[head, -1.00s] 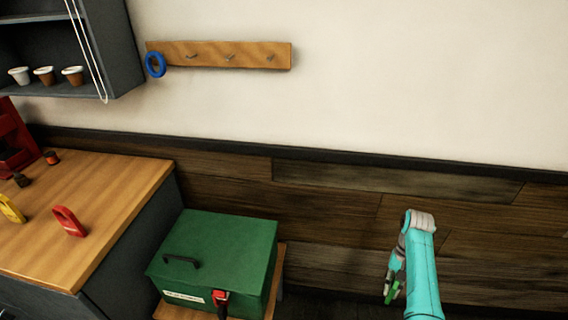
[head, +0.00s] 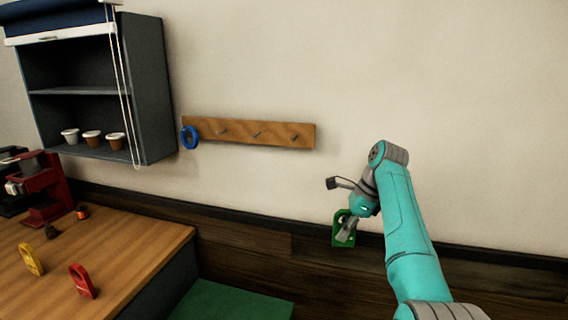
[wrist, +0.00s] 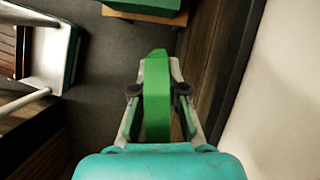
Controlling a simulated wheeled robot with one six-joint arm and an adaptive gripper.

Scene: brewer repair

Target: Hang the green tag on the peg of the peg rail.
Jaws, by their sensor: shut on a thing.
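The green tag (head: 340,231) is held in my gripper (head: 347,229), in front of the wall to the right of and below the peg rail. In the wrist view the tag (wrist: 157,98) sits between both fingers of my gripper (wrist: 158,90). The wooden peg rail (head: 240,130) is fixed to the wall left of my arm, with several short pegs. A blue ring-shaped tag (head: 189,137) hangs at its left end. The pegs to the right of it look bare. My gripper is apart from the rail.
A wall shelf (head: 150,90) with cups and a hanging cord stands left of the rail. Below it, a wooden counter (head: 130,240) holds a yellow tag (head: 31,259), a red tag (head: 82,281) and a red machine (head: 45,190). A green box (head: 235,303) is at the bottom. The wall right of the rail is clear.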

